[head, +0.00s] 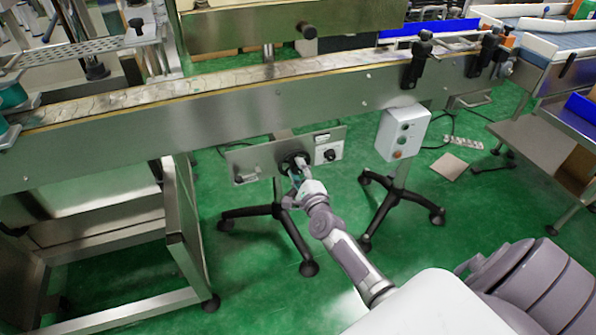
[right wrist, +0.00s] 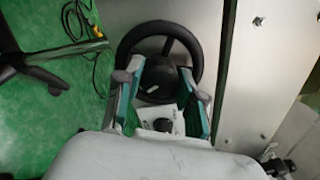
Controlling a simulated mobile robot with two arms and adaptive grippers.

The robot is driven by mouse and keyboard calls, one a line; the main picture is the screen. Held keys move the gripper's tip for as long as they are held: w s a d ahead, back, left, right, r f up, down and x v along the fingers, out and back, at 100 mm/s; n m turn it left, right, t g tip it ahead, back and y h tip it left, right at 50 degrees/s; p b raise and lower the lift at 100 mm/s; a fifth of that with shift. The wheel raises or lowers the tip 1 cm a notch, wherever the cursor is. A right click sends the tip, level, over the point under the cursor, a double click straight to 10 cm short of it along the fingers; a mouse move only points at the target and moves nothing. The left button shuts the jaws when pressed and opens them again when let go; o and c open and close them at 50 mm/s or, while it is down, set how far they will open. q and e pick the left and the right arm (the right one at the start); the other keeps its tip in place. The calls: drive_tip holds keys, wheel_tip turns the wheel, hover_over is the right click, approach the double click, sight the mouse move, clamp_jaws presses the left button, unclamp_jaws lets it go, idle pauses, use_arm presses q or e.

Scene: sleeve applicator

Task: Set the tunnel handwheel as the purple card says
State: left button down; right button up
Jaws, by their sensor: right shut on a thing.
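The black handwheel (head: 292,161) is on a steel panel (head: 257,157) below the conveyor's side. In the right wrist view the handwheel (right wrist: 158,74) shows its round rim, dark hub and a small pale mark on the hub. My right gripper (head: 298,174) is at the handwheel. In the right wrist view the fingers of this gripper (right wrist: 163,92) lie on either side of the hub, within the wheel's outline, shut on the wheel. The gripper partly covers the wheel in the head view. I cannot make out a purple card. My left gripper is not in view.
A white plate with a black knob (head: 329,153) is right of the wheel. A grey control box (head: 403,131) stands on a wheeled stand further right. The conveyor (head: 240,108) runs above. Black stand legs (head: 300,245) spread over the green floor.

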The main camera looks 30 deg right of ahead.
drive_tip(key=shift+f, duration=0.15)
drive_tip(key=o, duration=1.1)
drive_tip(key=shift+o, duration=0.2)
drive_tip(key=v, duration=1.2)
